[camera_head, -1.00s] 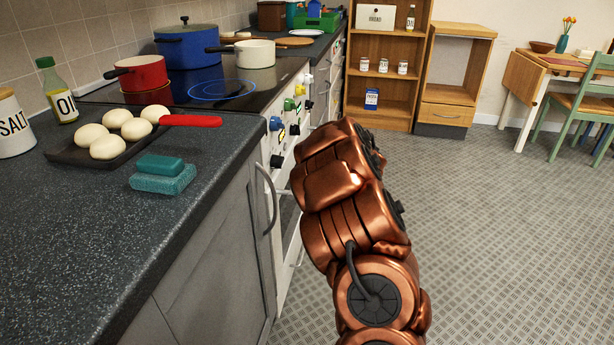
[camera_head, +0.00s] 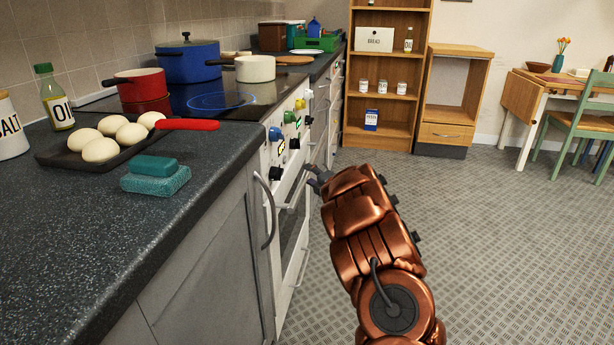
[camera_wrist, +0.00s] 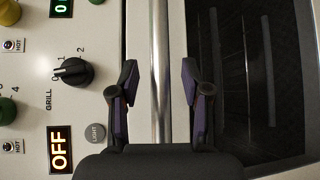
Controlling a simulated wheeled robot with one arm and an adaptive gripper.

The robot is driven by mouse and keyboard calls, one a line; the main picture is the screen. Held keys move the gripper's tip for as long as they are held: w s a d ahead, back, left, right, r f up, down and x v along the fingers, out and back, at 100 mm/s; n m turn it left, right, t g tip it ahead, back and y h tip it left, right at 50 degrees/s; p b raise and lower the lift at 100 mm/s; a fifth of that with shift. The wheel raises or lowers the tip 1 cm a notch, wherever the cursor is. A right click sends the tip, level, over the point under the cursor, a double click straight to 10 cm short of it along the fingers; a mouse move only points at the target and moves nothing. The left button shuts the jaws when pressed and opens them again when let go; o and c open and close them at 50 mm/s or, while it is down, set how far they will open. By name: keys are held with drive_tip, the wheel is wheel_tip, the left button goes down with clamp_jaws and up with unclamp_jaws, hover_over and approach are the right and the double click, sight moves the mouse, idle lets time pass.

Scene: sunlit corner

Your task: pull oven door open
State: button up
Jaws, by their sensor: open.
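The white oven door (camera_head: 292,248) is closed under the control panel, with a dark glass window (camera_wrist: 245,75). Its silver bar handle (camera_head: 295,190) runs along the door's top edge. In the wrist view the handle (camera_wrist: 160,70) passes between the two fingers of my gripper (camera_wrist: 158,95). The fingers are open, one on each side of the bar, with a gap on both sides. In the head view my gripper (camera_head: 314,180) is at the handle, partly hidden by my copper arm.
Knobs (camera_wrist: 72,72) and an OFF display (camera_wrist: 60,148) sit beside the handle. A grey cupboard (camera_head: 205,265) stands nearer.

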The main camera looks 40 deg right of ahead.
drive_tip(key=shift+x, duration=1.3)
clamp_jaws()
